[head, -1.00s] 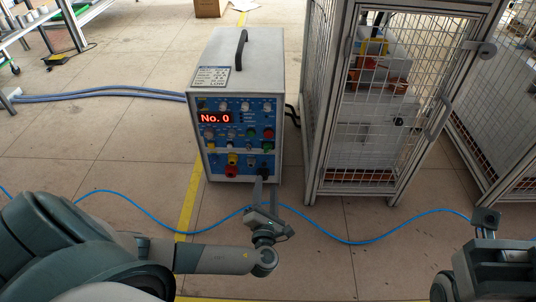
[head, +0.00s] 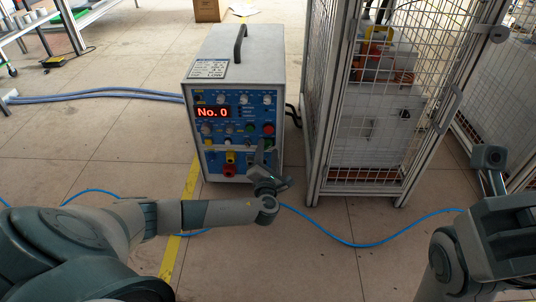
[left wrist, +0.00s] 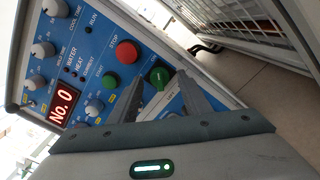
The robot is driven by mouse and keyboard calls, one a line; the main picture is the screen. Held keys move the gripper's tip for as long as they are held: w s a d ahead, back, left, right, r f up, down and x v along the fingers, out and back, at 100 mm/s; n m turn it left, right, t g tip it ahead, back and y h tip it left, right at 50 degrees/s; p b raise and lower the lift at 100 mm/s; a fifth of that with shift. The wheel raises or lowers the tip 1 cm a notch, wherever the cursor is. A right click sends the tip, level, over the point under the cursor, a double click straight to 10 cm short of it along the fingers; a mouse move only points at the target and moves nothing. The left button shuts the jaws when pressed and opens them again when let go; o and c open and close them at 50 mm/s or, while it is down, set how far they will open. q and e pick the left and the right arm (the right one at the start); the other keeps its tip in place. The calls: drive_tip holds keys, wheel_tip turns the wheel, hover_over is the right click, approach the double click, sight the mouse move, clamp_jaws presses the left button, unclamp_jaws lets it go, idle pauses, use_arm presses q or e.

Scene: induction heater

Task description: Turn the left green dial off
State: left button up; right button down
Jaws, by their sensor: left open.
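The heater's blue panel (head: 235,105) faces me. My right gripper (head: 489,165) hangs at the right, away from the heater.
A red button (left wrist: 124,51) lies close above the green dial. Grey knobs and a red "No. 0" display (head: 212,112) fill the panel's left. A mesh cage (head: 312,110) stands close right of the heater. A blue cable (head: 340,240) crosses the floor.

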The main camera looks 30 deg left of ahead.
use_arm(q)
drive_tip(key=shift+w+a, duration=0.25)
drive_tip(key=shift+w, duration=0.15)
drive_tip(key=c, duration=1)
